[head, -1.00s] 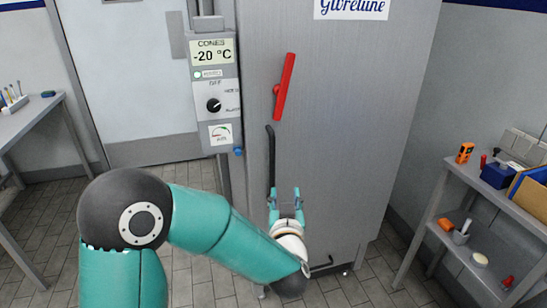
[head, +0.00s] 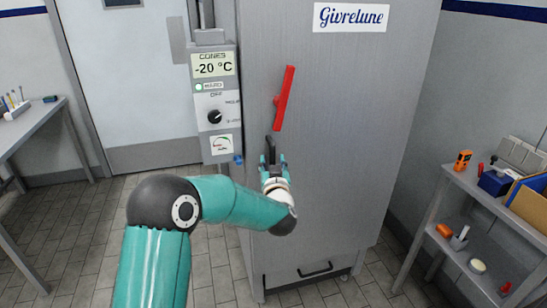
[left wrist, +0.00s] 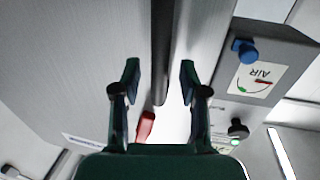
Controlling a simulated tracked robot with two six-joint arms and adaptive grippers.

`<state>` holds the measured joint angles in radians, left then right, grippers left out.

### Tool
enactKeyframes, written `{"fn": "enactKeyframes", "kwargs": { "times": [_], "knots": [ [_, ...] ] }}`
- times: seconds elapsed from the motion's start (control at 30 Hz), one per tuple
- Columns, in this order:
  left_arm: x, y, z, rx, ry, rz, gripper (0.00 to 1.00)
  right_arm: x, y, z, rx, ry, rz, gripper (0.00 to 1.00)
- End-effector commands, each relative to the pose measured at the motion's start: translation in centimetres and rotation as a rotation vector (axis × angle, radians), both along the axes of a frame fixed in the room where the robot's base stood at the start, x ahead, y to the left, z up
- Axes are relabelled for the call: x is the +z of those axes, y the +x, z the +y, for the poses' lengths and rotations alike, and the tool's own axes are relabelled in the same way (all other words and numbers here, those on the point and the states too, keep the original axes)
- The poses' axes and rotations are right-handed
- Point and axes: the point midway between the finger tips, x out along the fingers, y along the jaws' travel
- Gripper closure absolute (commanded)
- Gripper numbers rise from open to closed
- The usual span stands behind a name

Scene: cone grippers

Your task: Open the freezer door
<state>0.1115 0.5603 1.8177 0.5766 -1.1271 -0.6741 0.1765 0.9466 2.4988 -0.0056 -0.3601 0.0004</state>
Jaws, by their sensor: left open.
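The grey freezer door (head: 345,120) is shut and bears a "Givrelune" label (head: 350,16). A red lever (head: 285,98) is mounted on it, tilted slightly from upright. Below the lever is a black vertical handle (head: 271,146), its lower part hidden by my left gripper (head: 273,162). That gripper is open in front of the handle. In the left wrist view the dark handle (left wrist: 161,45) runs between the two spread fingers (left wrist: 160,82), with no clear contact. The red lever (left wrist: 146,126) shows behind the gripper body. My right gripper is not in view.
A control box (head: 213,100) reading -20 °C, with a knob, stands left of the door. A bench (head: 470,190) with tools stands at the right, and a table (head: 32,118) at the left. The tiled floor between is clear.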

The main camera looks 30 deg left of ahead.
Motion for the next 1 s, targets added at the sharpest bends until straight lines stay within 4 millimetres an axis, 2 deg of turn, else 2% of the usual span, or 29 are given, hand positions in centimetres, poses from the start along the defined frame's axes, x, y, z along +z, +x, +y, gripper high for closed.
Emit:
{"fn": "enactKeyframes", "kwargs": {
  "times": [0.2,0.47,0.57,0.73,1.0],
  "knots": [
    [-0.01,1.24,0.96,-0.001,0.001,0.001,0.57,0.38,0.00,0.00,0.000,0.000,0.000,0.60],
    [-0.07,1.37,0.96,-0.002,0.000,0.001,0.57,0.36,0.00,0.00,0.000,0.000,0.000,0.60],
    [-0.06,1.38,0.94,-0.002,0.000,0.001,0.70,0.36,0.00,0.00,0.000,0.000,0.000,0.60],
    [-0.04,1.37,0.91,-0.003,-0.001,0.001,0.98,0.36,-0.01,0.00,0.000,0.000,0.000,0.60],
    [-0.03,1.38,0.88,-0.003,0.000,0.000,1.00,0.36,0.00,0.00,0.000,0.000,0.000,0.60]
  ]
}}
